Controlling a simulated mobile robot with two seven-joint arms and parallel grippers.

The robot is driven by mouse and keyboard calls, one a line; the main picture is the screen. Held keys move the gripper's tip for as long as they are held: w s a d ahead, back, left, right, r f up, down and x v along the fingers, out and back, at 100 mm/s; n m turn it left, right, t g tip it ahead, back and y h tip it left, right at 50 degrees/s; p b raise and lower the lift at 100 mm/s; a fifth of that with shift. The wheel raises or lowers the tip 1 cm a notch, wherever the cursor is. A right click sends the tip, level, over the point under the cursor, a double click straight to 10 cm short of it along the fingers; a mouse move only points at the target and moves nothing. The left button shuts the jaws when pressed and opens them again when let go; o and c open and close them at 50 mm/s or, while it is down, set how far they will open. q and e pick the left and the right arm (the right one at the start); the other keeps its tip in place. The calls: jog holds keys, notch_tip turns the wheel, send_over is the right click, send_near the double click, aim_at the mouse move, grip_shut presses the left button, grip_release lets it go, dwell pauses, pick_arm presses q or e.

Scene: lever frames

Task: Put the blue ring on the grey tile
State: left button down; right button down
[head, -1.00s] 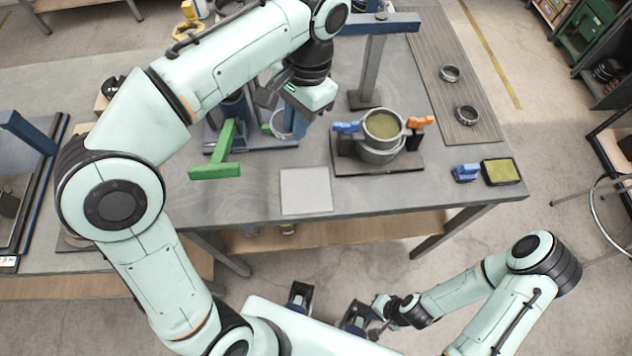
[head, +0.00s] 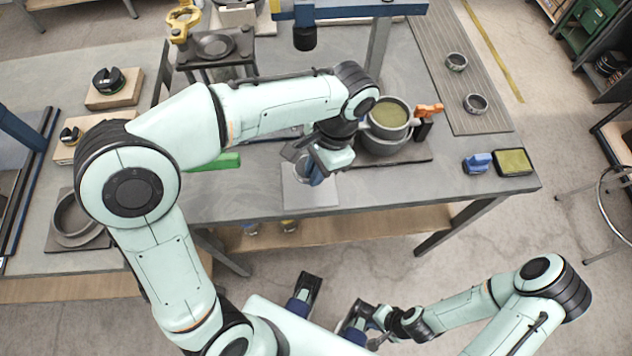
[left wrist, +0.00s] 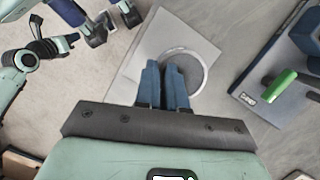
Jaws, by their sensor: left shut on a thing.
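The grey tile (head: 312,198) is a pale square flat near the front edge of the workbench. It also fills the middle of the left wrist view (left wrist: 140,62). My left gripper (head: 316,178) is over the tile, pointing down. In the left wrist view its blue fingers (left wrist: 168,66) are close together, shut on the rim of the ring (left wrist: 186,49). The ring looks pale there, with a shaded disc inside it, and lies over the tile's area. I cannot tell whether it touches the tile. My right gripper (head: 330,308) is open and empty, low in front of the bench.
A green lever handle (head: 218,161) is to the left.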

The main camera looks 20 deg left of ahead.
aim_at(316, 190)
pick_arm(q)
jog(key=shift+f+b, duration=0.4)
jog(key=shift+f, duration=2.2)
jog(key=shift+f, duration=0.15)
jog(key=c, duration=1.2)
grip_release()
jog(key=p+v, duration=0.2)
jog(key=v, duration=1)
jog(key=shift+p, duration=0.35)
